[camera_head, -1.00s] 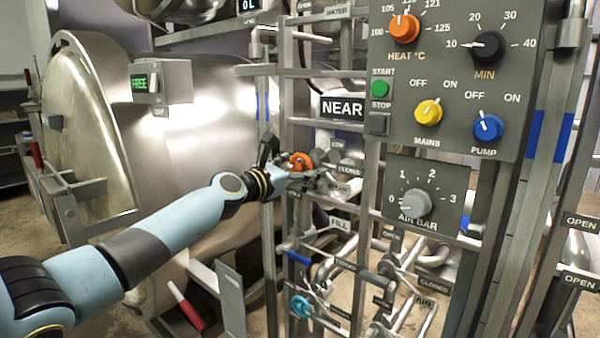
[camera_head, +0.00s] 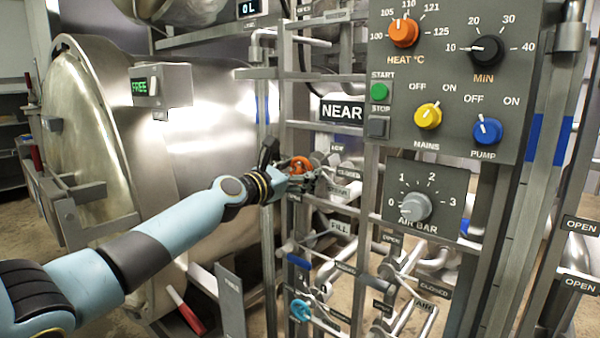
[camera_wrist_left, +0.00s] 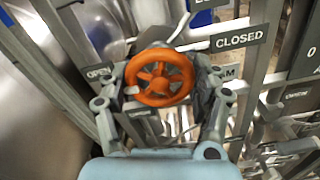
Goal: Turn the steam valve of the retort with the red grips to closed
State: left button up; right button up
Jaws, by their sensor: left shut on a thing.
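The orange valve wheel (camera_head: 300,165) stands on the pipework frame beside the near retort. In the left wrist view the orange wheel (camera_wrist_left: 160,77) sits between an OPEN plate (camera_wrist_left: 99,72) on the left and a CLOSED plate (camera_wrist_left: 239,39) on the right. A plate partly hidden behind my right-hand finger shows the letters AM. My left gripper (camera_wrist_left: 161,88) has its fingers on both sides of the wheel and is shut on it. The near retort (camera_head: 205,130) has red grips, one at the left (camera_head: 36,157) and one low down (camera_head: 190,318). My right gripper is out of view.
A control panel (camera_head: 455,95) with knobs stands right of the wheel. A blue wheel (camera_head: 300,310) and several pipes with OPEN and CLOSED plates lie below. A NEAR sign (camera_head: 342,110) hangs above. Frame bars (camera_head: 268,230) stand close around my left gripper.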

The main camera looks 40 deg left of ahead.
pick_arm(q)
jog(key=m+b, duration=0.1)
jog(key=m, duration=0.3)
jog(key=shift+f, duration=0.15)
jog(key=m+b, duration=0.1)
jog(key=m, duration=0.4)
jog(key=shift+f, duration=0.1)
jog(key=m+b, duration=0.2)
jog(key=m, duration=0.2)
jog(key=shift+f, duration=0.1)
jog(key=m+b, duration=0.2)
jog(key=m, duration=0.3)
jog(key=m+b, duration=0.2)
jog(key=m, duration=0.2)
jog(key=shift+f+m+b, duration=0.15)
jog(key=shift+m+b, duration=0.15)
jog(key=m+b, duration=0.3)
jog(key=m, duration=0.2)
jog(key=m+b, duration=0.2)
jog(key=m, duration=0.2)
jog(key=shift+m+b, duration=1.05)
jog(key=shift+m, duration=0.85)
